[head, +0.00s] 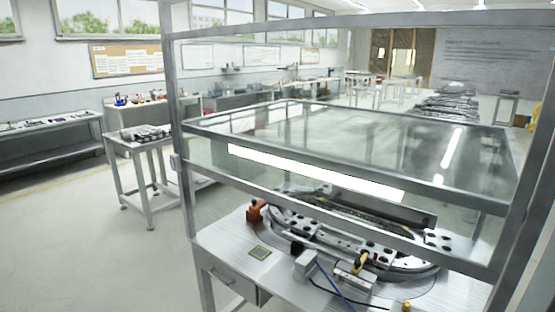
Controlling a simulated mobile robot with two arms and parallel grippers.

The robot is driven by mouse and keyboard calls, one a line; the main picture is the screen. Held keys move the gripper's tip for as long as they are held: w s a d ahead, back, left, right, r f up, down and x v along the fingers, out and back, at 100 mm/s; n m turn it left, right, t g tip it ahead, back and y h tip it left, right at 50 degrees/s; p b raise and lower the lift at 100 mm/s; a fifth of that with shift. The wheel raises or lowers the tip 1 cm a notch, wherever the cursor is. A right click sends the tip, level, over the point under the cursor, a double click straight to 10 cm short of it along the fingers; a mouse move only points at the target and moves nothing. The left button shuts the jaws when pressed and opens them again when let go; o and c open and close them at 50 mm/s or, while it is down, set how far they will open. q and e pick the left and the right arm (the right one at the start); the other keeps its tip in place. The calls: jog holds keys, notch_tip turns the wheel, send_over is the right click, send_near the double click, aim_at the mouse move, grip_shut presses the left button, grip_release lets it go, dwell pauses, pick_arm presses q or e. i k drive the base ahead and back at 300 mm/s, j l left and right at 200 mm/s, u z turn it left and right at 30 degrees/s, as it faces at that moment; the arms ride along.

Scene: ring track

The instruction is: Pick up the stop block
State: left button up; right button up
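No gripper shows in the head view. The ring track (420,272) sits on a metal worktable inside a framed glass enclosure. I cannot tell for certain which part is the stop block. An orange block (255,212) stands at the left end of the track. A pale grey block (305,263) with a blue cable sits at the track's front. A small yellow and black part (359,262) is just right of it. Part of the track is hidden behind the frame bars.
The enclosure's metal frame (180,150) and glass stand around the worktable (225,245). A small square plate (259,253) lies on its left front. A side table (148,143) with parts stands at the left. The floor at left front is clear.

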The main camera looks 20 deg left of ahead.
aim_at(256, 206)
jog(key=i+j, duration=0.15)
jog(key=j, duration=0.2)
jog(key=i+j, duration=0.15)
jog(key=j, duration=0.15)
jog(key=i+j, duration=0.1)
jog(key=j, duration=0.25)
jog(key=i+j, duration=0.15)
jog(key=j, duration=0.15)
jog(key=i+j, duration=0.15)
jog(key=j, duration=0.2)
